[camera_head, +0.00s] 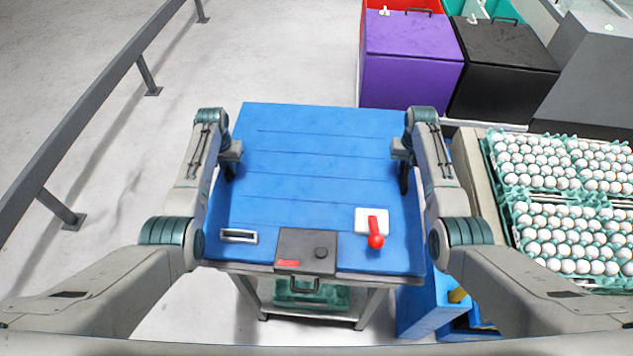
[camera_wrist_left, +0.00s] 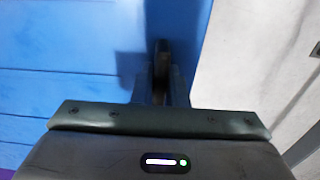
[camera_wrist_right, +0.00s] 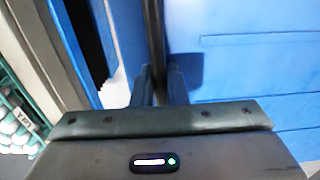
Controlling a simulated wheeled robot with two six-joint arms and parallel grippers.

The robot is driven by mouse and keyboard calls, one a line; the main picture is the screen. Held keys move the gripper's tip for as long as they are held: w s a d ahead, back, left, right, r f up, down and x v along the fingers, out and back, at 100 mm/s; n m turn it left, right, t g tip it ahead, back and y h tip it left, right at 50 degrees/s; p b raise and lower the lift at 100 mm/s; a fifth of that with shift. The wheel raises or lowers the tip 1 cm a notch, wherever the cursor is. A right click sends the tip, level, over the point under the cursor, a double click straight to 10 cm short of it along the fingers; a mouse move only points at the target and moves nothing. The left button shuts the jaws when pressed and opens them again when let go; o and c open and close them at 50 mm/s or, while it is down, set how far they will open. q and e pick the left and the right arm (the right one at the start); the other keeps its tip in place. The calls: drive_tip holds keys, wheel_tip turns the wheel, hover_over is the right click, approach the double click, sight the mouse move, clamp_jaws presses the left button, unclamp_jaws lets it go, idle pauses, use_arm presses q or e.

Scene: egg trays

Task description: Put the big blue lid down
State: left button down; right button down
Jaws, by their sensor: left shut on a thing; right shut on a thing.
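The big blue lid (camera_head: 310,185) is a wide ribbed panel in the middle of the head view, between my two arms. My left gripper (camera_head: 229,173) is shut on its left edge, and my right gripper (camera_head: 404,182) is shut on its right edge. The lid's blue face also shows in the left wrist view (camera_wrist_left: 65,60) and in the right wrist view (camera_wrist_right: 255,60). The fingertips are partly hidden in the head view. I cannot tell how far the lid stands from what lies beneath it.
At the near end are a black box (camera_head: 305,245), a red lever (camera_head: 376,240) and a small slotted plate (camera_head: 239,236). Egg trays (camera_head: 505,178) stand close on the right. Purple (camera_head: 412,75) and black (camera_head: 505,85) bins stand behind. A grey rail (camera_head: 95,95) runs along the left, with clear floor between.

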use_arm(q)
drive_tip(key=c, duration=1.7)
unclamp_jaws()
use_arm(e)
drive_tip(key=c, duration=1.7)
unclamp_jaws()
use_arm(q)
drive_tip(key=shift+o, duration=1.2)
use_arm(e)
drive_tip(key=shift+o, duration=1.2)
use_arm(q)
drive_tip(key=shift+s+r, duration=0.1)
drive_tip(key=shift+s, duration=0.05)
use_arm(e)
drive_tip(key=shift+s+r, duration=0.1)
drive_tip(key=shift+s, duration=0.05)
use_arm(q)
drive_tip(key=shift+r, duration=0.45)
use_arm(e)
drive_tip(key=shift+r, duration=0.15)
use_arm(q)
wheel_tip(320, 180, up, 11)
use_arm(e)
wheel_tip(320, 180, up, 12)
drive_tip(key=shift+f, duration=0.2)
